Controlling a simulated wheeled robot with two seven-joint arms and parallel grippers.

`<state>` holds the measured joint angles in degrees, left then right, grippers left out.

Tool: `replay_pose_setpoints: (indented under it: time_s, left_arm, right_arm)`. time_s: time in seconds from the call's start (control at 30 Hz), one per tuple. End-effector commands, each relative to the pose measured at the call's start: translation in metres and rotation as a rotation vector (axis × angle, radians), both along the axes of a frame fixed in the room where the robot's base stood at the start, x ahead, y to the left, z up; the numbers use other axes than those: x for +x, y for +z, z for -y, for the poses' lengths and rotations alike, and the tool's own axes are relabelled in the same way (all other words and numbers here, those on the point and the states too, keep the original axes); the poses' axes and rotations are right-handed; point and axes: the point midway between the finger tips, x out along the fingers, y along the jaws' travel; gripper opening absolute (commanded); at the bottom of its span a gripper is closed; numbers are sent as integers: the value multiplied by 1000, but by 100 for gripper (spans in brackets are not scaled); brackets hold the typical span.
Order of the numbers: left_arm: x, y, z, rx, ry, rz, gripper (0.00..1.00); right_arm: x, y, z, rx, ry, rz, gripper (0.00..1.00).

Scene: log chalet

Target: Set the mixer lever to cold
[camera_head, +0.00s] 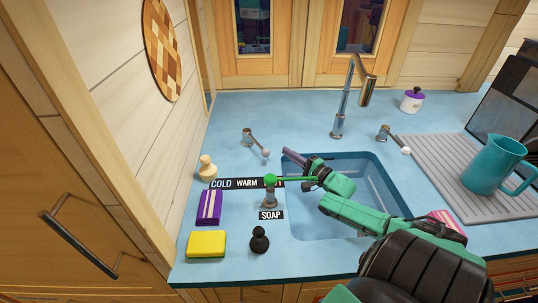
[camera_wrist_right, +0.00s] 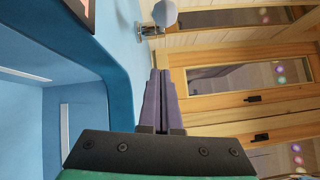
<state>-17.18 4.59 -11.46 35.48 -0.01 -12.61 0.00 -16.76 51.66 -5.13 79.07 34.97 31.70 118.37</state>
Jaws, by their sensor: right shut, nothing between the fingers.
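The bright green mixer lever (camera_head: 295,179) shows in the head view, on a silver base by the left edge of the sink. It has a round knob at its left end, and its bar runs right toward my right gripper's body. The label strip (camera_head: 235,183) behind it reads COLD and WARM; its right part is covered. My right gripper (camera_head: 287,152) has purple fingers, shut and empty, pointing left above the sink's back left corner, beyond the lever. The shut fingers also show in the wrist view (camera_wrist_right: 158,85). I cannot tell whether the gripper touches the lever. My left gripper is out of view.
The sink (camera_head: 376,180) lies under my right arm. A tall faucet (camera_head: 345,98) stands behind it, with white-knobbed handles at left (camera_head: 256,143) and right (camera_head: 394,140). A yellow sponge (camera_head: 206,244), black bottle (camera_head: 259,240) and purple block (camera_head: 209,206) sit left; a teal jug (camera_head: 490,165) stands right.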

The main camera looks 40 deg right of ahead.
Motion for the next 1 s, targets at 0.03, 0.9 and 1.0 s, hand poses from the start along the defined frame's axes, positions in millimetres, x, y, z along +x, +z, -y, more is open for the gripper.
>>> replay_pose_setpoints:
  time_s: [0.03, 0.9, 1.0]
  left_arm:
    - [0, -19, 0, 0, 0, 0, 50]
    - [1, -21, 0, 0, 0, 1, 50]
    - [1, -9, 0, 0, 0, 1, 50]
  right_arm:
    - [11, -8, -1, -2, 1, 5, 0]
    - [57, 11, -44, -3, 1, -1, 0]
    - [57, 15, -54, 1, 1, 0, 0]
